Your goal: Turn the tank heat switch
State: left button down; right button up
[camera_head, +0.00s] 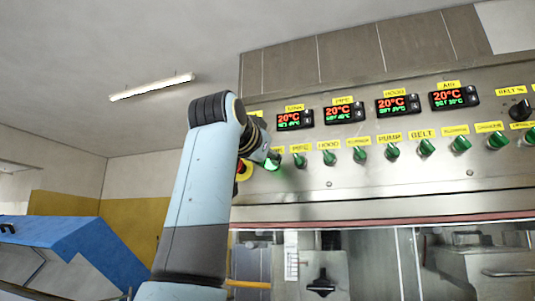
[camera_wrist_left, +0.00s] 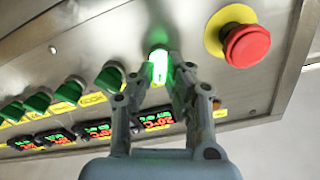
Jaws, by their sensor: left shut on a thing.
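A green switch knob (camera_wrist_left: 157,66), the end one of the row beside the red button, glows bright green in the left wrist view. My left gripper (camera_wrist_left: 163,72) is shut on this knob, with one finger on each side of it. My right gripper is not in view.
A red emergency button (camera_wrist_left: 246,46) on a yellow base sits close beside the gripped knob. More green knobs (camera_head: 329,157) run along the steel panel to the right. Displays (camera_head: 294,118) reading 20°C sit above them. A blue-lidded machine (camera_head: 60,238) stands at lower left.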

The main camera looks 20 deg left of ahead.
pick_arm(q)
jog(key=shift+m, duration=0.8)
jog(key=c, duration=1.4)
grip_release()
jog(key=shift+d, duration=0.1)
jog(key=shift+o, duration=0.2)
jog(key=s, duration=1.2)
jog(key=shift+a, duration=0.25)
